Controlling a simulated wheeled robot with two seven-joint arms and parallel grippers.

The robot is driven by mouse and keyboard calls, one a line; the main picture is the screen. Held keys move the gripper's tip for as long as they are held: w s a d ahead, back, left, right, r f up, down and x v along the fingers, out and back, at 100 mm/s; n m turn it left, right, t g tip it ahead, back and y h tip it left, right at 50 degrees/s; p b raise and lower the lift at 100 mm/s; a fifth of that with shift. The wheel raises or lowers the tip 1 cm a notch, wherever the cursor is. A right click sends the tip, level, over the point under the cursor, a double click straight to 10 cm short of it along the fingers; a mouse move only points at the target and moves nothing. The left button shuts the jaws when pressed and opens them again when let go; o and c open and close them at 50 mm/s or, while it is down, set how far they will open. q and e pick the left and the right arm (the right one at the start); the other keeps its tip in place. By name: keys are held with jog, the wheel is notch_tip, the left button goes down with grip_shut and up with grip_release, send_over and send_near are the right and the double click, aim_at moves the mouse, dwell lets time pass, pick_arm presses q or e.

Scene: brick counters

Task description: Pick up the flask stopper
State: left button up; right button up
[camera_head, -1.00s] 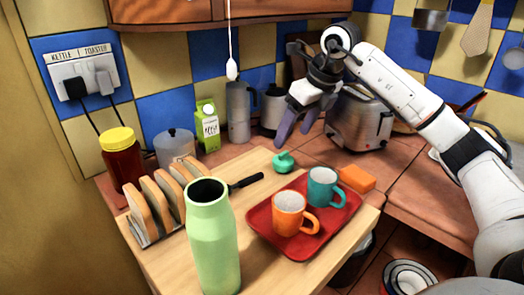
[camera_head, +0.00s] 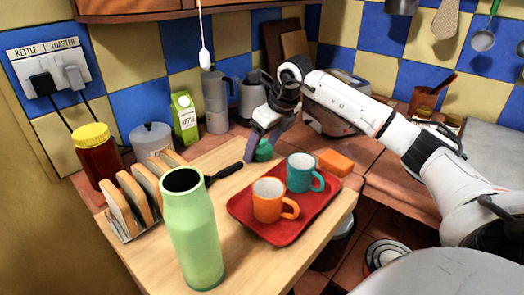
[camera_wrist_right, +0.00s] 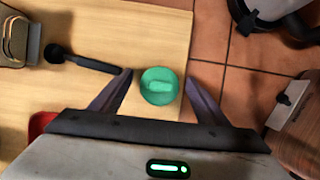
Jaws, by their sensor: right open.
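The flask stopper (camera_head: 263,151) is a small teal-green knob on the wooden board, near its far edge. In the right wrist view the stopper (camera_wrist_right: 159,86) lies between the two spread fingers of my right gripper (camera_wrist_right: 160,92). In the head view my right gripper (camera_head: 262,142) reaches down over the stopper and partly hides it. It is open, with nothing gripped; whether a finger touches the stopper I cannot tell. The green flask (camera_head: 192,232) stands upright with its mouth open at the front of the board. My left gripper is not in view.
A toast rack (camera_head: 135,205) and an orange sponge (camera_head: 336,163) are also near.

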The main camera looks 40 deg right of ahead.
jog(key=shift+r, duration=0.1)
jog(key=c, duration=1.1)
